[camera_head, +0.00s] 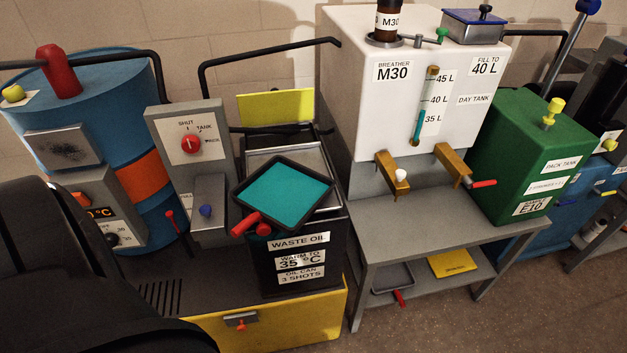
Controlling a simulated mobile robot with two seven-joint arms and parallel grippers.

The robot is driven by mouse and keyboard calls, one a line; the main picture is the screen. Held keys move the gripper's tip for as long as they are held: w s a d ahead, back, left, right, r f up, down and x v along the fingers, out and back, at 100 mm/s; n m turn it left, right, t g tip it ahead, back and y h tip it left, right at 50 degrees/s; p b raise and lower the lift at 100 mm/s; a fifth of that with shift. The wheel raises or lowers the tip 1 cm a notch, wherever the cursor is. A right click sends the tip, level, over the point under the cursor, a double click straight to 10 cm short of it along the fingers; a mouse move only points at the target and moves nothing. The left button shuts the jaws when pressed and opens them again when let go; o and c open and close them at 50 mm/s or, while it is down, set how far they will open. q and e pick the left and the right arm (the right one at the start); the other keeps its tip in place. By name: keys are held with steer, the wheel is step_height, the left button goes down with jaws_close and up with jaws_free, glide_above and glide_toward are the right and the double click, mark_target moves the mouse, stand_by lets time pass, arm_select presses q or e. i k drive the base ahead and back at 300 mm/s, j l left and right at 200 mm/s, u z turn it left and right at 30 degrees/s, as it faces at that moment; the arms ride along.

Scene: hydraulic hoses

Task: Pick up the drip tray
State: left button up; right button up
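Two trays could be the drip tray, and I cannot tell which is meant. One is a dark square tray (322,207) with a teal inside and red grips at its front left corner. It sits tilted in the picture over the black waste oil bin (268,275). The other is a small grey tray (393,277) with a red handle (399,297). It lies on the lower shelf under the white day tank (350,110), partly shaded. Neither gripper is in view; a dark part, likely my own arm, fills the lower left.
Brass taps (392,172) stick out above the grey bench (440,215). A yellow pad (452,263) lies on the lower shelf. A green pack tank (525,155) stands on the right. A blue drum (88,125) and a valve panel (190,125) stand on the left. The floor (470,325) at front right is clear.

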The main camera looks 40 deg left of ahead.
mark_target(283, 193)
steer(key=i+l+u, duration=0.1)
steer(key=u, duration=0.25)
steer(key=l+u, duration=0.45)
steer(key=u, duration=0.25)
steer(key=i, duration=0.05)
